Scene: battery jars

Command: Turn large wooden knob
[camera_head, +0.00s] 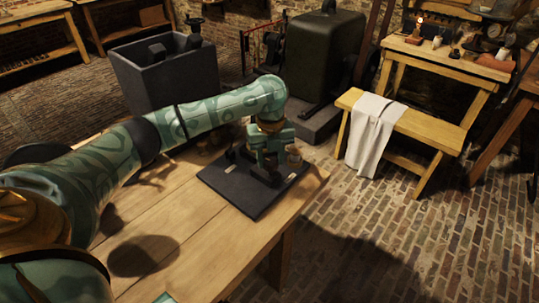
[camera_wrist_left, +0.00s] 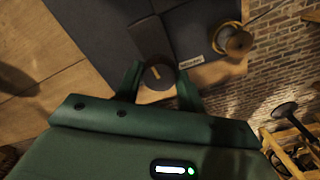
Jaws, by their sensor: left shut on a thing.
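My left gripper (camera_head: 266,172) reaches down onto a dark flat board on the wooden table. In the left wrist view its two green fingers (camera_wrist_left: 158,84) stand on either side of a round knob (camera_wrist_left: 158,74), shut on it. The knob's top looks dark, with a short orange line across it; wood colour shows just below, but I cannot tell whether it is the knob's body. In the head view the gripper mostly hides the knob. A small round wooden piece with a ring (camera_wrist_left: 236,41) sits apart at the board's edge. My right gripper is not in view.
The dark board (camera_head: 246,204) lies near the far right corner of the wooden table (camera_head: 190,246). A pale label (camera_wrist_left: 191,62) is on the board. A grey tub (camera_head: 165,82) and a bench with a white cloth (camera_head: 371,135) stand beyond. Brick floor is open at right.

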